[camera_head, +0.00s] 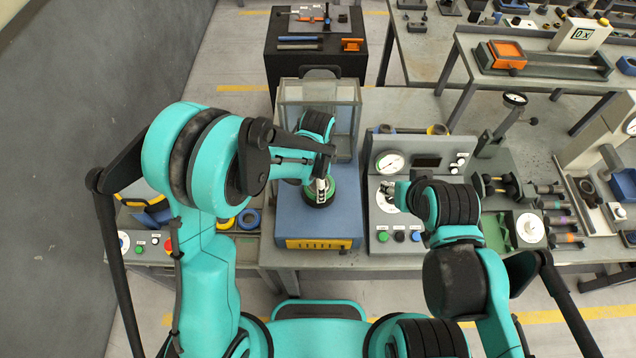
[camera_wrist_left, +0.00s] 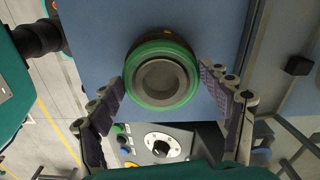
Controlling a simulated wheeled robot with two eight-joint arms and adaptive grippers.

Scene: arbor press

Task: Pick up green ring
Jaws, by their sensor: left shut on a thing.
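The green ring (camera_head: 335,186) is at the blue machine with the clear-walled top, around a dark round part. In the left wrist view the green ring (camera_wrist_left: 135,80) encircles a grey, dished centre, with a dark and orange band behind its upper edge. My left gripper (camera_head: 321,190) is over it, its fingers partly hiding the ring.
The blue machine (camera_head: 290,222) has a clear enclosure (camera_head: 345,110) behind the ring. To its right stands a grey panel (camera_head: 425,225) with a gauge and buttons. Blue and yellow rings (camera_head: 249,219) lie at left. A dial stand (camera_head: 500,125) is further right.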

